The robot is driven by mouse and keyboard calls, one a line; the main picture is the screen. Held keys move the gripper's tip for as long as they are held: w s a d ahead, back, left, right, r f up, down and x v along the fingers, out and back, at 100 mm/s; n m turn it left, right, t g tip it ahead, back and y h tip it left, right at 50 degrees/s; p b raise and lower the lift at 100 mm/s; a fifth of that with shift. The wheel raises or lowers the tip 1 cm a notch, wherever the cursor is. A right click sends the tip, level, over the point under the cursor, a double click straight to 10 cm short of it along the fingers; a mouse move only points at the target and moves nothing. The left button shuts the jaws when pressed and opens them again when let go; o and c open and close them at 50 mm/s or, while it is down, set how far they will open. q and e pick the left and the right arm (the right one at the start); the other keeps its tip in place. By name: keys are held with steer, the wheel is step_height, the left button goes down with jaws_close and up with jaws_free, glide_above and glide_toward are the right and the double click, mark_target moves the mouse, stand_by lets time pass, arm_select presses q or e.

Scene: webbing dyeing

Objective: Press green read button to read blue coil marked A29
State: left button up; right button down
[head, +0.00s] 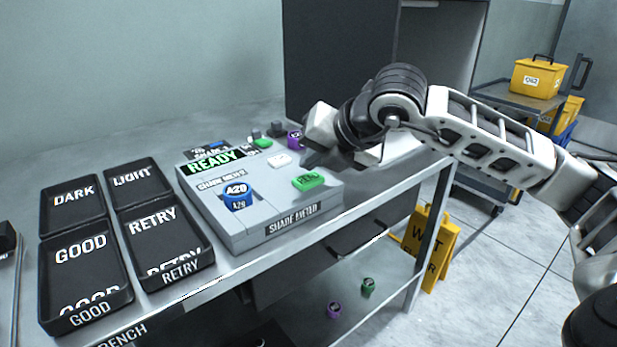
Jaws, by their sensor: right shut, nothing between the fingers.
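The blue coil (237,198) sits on the left part of the grey shade meter (262,222); its label looks like A20 or A29, too small to be certain. The meter's display (214,161) reads READY. The green read button (308,181) is on the meter's right part and is uncovered. My right gripper (311,157) is shut and empty, above and just behind the button, apparently apart from it. My left gripper is not in view.
Four black trays marked DARK (74,228), LIGHT (140,199), GOOD (92,283) and RETRY (170,255) stand left of the meter. A purple coil (294,139) and small items lie behind it. A yellow wet-floor sign (428,240) stands beside the bench.

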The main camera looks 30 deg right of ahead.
stand_by(0.5)
steer(key=shift+f+b, duration=0.45)
steer(key=shift+b, duration=0.25)
